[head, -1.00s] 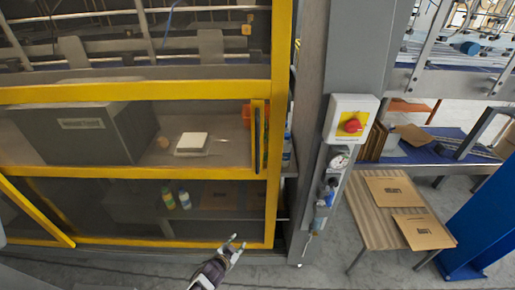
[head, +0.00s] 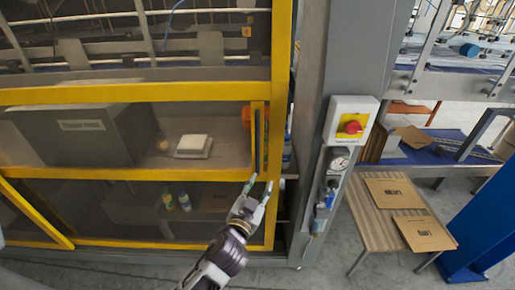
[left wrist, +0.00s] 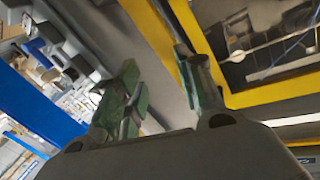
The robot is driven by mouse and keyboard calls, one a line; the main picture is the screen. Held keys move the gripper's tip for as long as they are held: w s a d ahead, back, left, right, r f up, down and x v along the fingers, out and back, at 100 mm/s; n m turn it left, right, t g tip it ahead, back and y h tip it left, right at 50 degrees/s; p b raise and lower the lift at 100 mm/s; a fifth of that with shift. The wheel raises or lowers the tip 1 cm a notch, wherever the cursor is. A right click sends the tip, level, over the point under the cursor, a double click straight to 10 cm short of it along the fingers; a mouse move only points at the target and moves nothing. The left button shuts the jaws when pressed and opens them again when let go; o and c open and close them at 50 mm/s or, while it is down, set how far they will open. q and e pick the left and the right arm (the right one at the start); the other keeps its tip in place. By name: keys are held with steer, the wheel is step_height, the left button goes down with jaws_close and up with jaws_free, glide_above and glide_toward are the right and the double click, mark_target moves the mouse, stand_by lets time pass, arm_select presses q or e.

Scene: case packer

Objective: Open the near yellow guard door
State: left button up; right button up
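The near yellow guard door (head: 283,60) fills the left of the head view, with clear panels in a yellow frame. It looks closed against the grey post. Its dark upright handle (head: 259,140) is on the right side of the frame. My left gripper (head: 260,184) is open and empty, just below the handle's lower end. I cannot tell whether it touches the door. In the left wrist view, the fingers (left wrist: 165,95) are spread, with the yellow frame (left wrist: 150,25) beyond them. My right gripper is not in view.
A grey post (head: 350,60) beside the door carries a box with a red switch (head: 352,127) and a gauge (head: 340,160). A slatted table (head: 375,232) with cardboard sheets and a blue column (head: 485,225) stand at the right. Some floor in front is clear.

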mark_target(257, 149)
arm_select(q)
steer(key=s+a+r+n+t+y, duration=0.1)
steer(key=a+r+n+y, duration=0.1)
steer(key=r+n, duration=0.3)
steer(key=shift+a+r, duration=0.5)
steer(key=shift+w, duration=0.1)
steer(key=shift+r+p+x, duration=0.2)
steer(key=shift+p+x, duration=1.35)
steer(key=shift+x, duration=3.9)
steer(key=shift+p+x, duration=0.3)
steer(key=shift+x, duration=1)
jaws_close()
